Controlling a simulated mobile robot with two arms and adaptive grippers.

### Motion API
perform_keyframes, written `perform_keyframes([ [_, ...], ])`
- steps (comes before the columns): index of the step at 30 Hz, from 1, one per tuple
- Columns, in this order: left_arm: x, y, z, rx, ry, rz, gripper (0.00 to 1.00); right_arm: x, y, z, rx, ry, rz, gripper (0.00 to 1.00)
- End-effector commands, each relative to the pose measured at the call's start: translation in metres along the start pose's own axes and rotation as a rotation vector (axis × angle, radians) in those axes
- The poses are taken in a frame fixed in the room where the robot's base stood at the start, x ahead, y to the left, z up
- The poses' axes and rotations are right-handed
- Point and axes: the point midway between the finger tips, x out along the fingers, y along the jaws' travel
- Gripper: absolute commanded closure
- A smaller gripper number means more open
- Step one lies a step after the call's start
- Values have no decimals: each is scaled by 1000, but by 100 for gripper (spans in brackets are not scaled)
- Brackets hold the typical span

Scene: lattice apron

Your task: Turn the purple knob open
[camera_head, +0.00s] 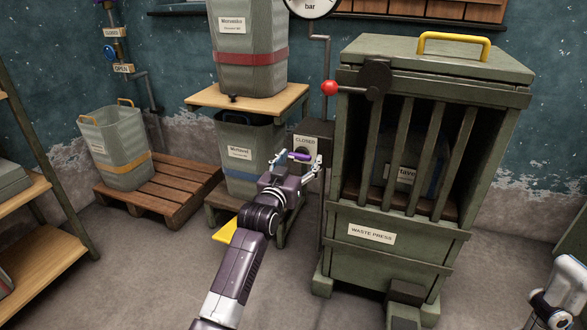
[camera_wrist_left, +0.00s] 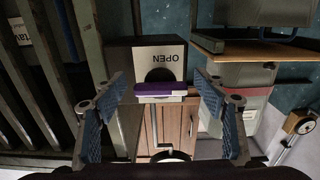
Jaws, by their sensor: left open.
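The purple knob (camera_head: 300,156) is on a dark box (camera_head: 318,129) at the left side of the waste press. The box has a CLOSED label above the knob in the head view. In the left wrist view the knob (camera_wrist_left: 165,91) is a purple bar in front of a dark round hub, below an upside-down OPEN label. My left gripper (camera_head: 298,164) is open at the knob. In the left wrist view its blue-padded fingers stand on either side of the bar, with a gap on each side.
The green waste press (camera_head: 432,250) with a barred front stands just right of the gripper. A red ball lever (camera_head: 330,88) sticks out above. A wooden shelf (camera_head: 200,97) with grey bins is on the left. A pallet (camera_head: 150,199) lies further left.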

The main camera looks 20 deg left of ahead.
Motion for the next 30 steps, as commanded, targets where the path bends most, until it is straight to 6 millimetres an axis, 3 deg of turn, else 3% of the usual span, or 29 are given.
perform_keyframes([
  [18,-101,0,1,0,-1,-1,35,0,0,0,1,-2,0,60],
  [24,-114,0,0,0,0,0,35,0,0,0,1,-2,0,60],
  [30,-115,0,0,-1,0,0,35,0,0,0,1,-2,0,60],
])
